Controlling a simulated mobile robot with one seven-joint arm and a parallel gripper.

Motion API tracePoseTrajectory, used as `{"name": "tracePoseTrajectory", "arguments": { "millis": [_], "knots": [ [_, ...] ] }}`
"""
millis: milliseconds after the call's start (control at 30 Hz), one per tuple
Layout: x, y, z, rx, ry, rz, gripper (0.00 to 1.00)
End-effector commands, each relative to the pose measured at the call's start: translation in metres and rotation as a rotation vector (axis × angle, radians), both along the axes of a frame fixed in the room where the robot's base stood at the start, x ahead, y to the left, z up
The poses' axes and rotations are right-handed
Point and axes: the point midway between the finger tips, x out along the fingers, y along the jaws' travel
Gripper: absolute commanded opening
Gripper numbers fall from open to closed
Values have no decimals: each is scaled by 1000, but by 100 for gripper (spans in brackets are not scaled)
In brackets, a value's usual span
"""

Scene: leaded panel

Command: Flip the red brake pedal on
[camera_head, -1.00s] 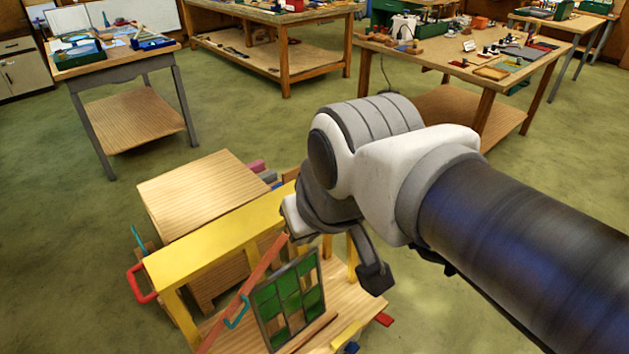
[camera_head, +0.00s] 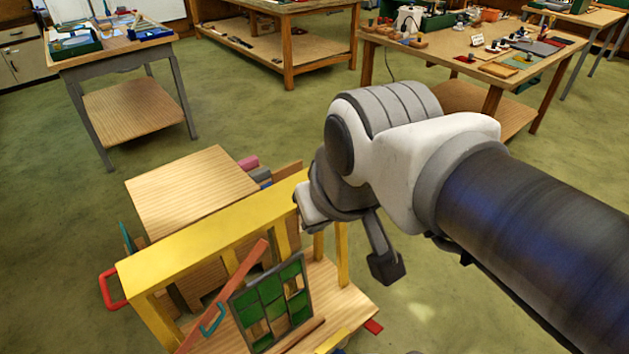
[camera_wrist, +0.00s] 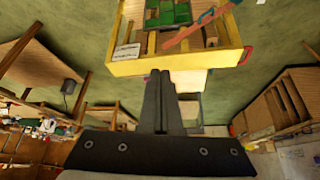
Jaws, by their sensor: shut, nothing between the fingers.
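A small wooden cart with a yellow top bar (camera_head: 210,236) stands low in front of me. A leaded panel of green panes (camera_head: 270,305) leans upright on its deck. A small flat red piece (camera_head: 373,326) juts from the deck's right corner near the floor; it may be the brake pedal, but I cannot tell whether it is up or down. In the wrist view my gripper (camera_wrist: 160,75) is shut and empty, with the yellow bar (camera_wrist: 180,64) beyond its tips.
A red handle (camera_head: 110,288) sticks out at the cart's left end. A slanted reddish wooden bar (camera_head: 225,295) crosses beside the panel. Workbenches (camera_head: 482,50) stand farther back. Green floor is open to the cart's right.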

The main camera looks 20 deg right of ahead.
Motion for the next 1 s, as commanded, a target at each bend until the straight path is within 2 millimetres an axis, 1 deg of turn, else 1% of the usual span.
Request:
{"name": "tracePoseTrajectory", "arguments": {
  "millis": [267,367,467,567,667,767,867,967,1000],
  "knots": [
    [1,-1,0,-2,0,-1,0],
    [8,-5,-3,-10,1,-9,0],
    [25,-14,-7,-34,2,-24,0],
    [49,-30,-16,-71,9,-44,0],
    [75,-48,-29,-115,26,-54,0],
    [98,-67,-47,-159,54,-55,0],
    [120,-85,-70,-198,89,-45,0],
    [139,-105,-96,-232,125,-31,0],
    [147,-113,-108,-244,140,-23,0]
  ]
}}
